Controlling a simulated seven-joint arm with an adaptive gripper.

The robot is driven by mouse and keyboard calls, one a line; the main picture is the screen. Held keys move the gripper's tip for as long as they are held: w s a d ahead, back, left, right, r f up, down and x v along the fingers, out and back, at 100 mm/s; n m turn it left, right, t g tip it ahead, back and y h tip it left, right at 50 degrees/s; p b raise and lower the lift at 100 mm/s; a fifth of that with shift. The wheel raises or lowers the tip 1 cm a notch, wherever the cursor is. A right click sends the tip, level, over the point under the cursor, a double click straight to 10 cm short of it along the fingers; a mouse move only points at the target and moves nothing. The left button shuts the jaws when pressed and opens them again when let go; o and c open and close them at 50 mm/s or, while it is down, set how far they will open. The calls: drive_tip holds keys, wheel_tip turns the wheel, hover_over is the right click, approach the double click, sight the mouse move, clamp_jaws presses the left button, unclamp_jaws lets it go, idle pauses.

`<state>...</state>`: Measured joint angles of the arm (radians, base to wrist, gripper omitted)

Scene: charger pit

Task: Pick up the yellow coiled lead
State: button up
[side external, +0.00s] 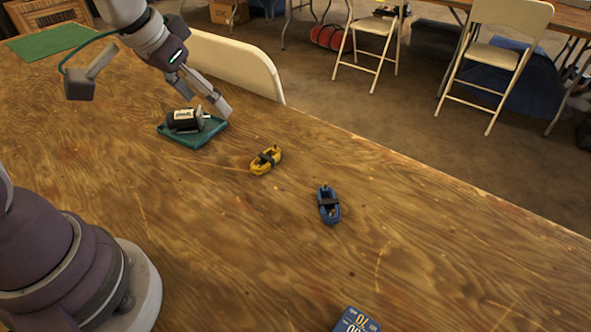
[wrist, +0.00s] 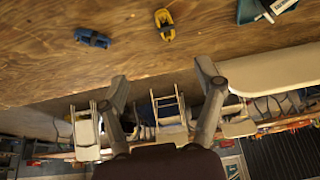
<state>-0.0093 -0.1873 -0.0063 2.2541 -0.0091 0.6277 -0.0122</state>
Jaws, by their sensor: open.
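The yellow coiled lead (side external: 266,161) lies on the wooden table with a dark band around its middle. It also shows near the top of the wrist view (wrist: 163,27). My gripper (side external: 219,108) is in the air, up and left of the lead in the side view, by the teal tray. In the wrist view my gripper (wrist: 163,80) has its two fingers spread wide with nothing between them. It is clear of the lead and tilted toward the table's far edge.
A blue coiled lead (side external: 328,204) lies right of the yellow one. A teal tray (side external: 192,140) holds a black labelled cylinder (side external: 184,119). A dark blue box (side external: 356,321) is at the front edge of the side view. A white chair back (side external: 235,64) stands at the table edge.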

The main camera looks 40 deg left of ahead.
approach(266, 158)
drive_tip(key=shift+g, duration=0.3)
drive_tip(key=x, duration=0.9)
drive_tip(key=shift+w+r, duration=0.1)
drive_tip(key=shift+w, duration=0.2)
drive_tip(key=shift+c, duration=0.3)
clamp_jaws()
